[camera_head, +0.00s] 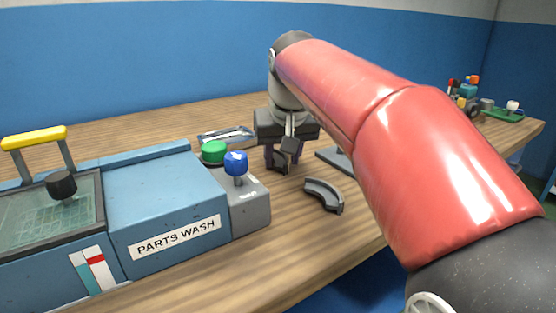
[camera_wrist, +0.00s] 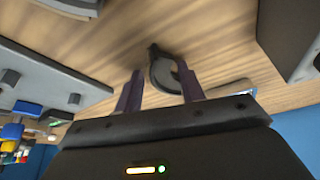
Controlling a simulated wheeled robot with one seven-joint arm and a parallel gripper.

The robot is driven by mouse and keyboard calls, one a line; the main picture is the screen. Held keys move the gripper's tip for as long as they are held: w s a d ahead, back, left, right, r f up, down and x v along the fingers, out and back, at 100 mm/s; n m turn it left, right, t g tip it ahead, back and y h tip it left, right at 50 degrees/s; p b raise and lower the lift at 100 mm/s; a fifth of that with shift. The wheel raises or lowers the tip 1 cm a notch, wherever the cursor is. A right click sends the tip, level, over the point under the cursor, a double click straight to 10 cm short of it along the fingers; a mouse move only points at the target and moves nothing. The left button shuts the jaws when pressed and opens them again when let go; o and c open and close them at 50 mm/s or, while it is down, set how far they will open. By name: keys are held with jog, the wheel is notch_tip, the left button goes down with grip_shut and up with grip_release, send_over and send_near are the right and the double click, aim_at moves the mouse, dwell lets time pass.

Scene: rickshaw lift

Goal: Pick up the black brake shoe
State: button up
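A black curved brake shoe (camera_wrist: 163,74) lies on the wooden bench, between and just beyond my fingertips in the wrist view. In the head view it is a dark shape (camera_head: 279,163) under my gripper, partly hidden by the fingers. My gripper (camera_head: 283,158) points down at the bench, its fingers low around the shoe. In the wrist view my gripper (camera_wrist: 160,71) has its two fingers spread, with a gap at the left finger; the right finger is close to the shoe, and I cannot tell whether they touch.
A grey curved shoe (camera_head: 322,194) lies nearer the bench front. A packet (camera_head: 227,134) lies behind. A grey plate (camera_head: 337,161) is right, partly behind my arm.

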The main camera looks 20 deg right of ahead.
aim_at(282, 158)
grip_shut()
jog(key=shift+r, duration=0.15)
notch_tip(282, 158, up, 20)
jog(key=p, duration=0.2)
jog(key=shift+f, duration=0.2)
